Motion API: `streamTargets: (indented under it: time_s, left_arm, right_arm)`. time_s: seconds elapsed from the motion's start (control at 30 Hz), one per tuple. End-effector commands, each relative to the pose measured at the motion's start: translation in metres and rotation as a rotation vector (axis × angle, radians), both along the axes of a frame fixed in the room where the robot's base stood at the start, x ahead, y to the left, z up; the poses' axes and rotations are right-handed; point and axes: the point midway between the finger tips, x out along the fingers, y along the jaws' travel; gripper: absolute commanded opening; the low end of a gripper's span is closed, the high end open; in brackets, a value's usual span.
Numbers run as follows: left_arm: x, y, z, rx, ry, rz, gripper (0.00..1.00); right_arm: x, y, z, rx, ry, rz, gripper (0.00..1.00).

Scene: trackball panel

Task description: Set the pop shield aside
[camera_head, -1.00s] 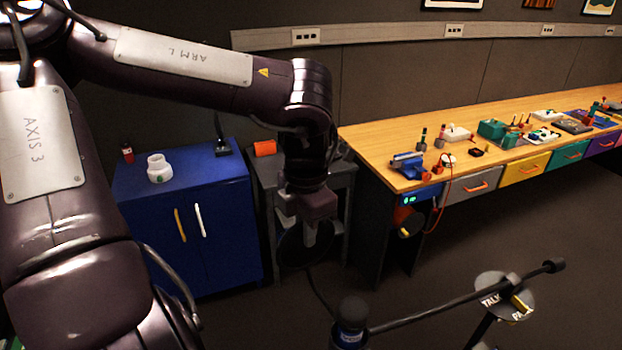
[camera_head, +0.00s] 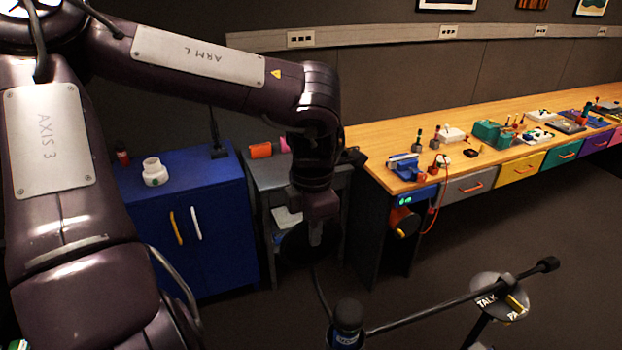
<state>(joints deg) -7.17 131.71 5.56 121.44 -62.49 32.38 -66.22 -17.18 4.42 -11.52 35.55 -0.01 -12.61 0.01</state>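The pop shield, a dark round disc (camera_head: 293,246), shows in the head view in front of the small grey cabinet. Its thin black gooseneck (camera_head: 321,292) runs down toward the black microphone (camera_head: 347,318) at the bottom edge. My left gripper (camera_head: 316,238) points down and overlaps the disc in the picture, with a pale finger against it. The fingers are small and dark, so I cannot tell whether they grip the shield or are only in front of it. My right gripper is out of view.
A black boom (camera_head: 440,307) runs right from the microphone past a round plate marked TALK (camera_head: 487,290). A blue cabinet (camera_head: 222,255) bears a white jar (camera_head: 155,172). A grey cabinet (camera_head: 262,178) bears an orange object (camera_head: 260,151). The wooden bench (camera_head: 398,143) holds many small items.

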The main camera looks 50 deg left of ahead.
Motion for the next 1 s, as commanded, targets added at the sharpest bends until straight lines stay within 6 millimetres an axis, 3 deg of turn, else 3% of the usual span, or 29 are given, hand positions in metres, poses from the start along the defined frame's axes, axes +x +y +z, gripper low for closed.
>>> streamTargets:
  time_s: [0.17,0.47,1.0]
  left_arm:
    - [0.0,0.0,0.001,-0.001,-0.002,-0.001,0.31]
    - [0.0,0.0,0.003,0.001,-0.001,0.001,0.31]
    - [0.001,-0.001,0.075,0.002,-0.003,0.0,0.31]
  right_arm:
    - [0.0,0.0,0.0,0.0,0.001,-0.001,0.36]
    - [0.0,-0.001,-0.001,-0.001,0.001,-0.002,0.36]
    - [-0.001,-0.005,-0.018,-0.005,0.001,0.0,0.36]
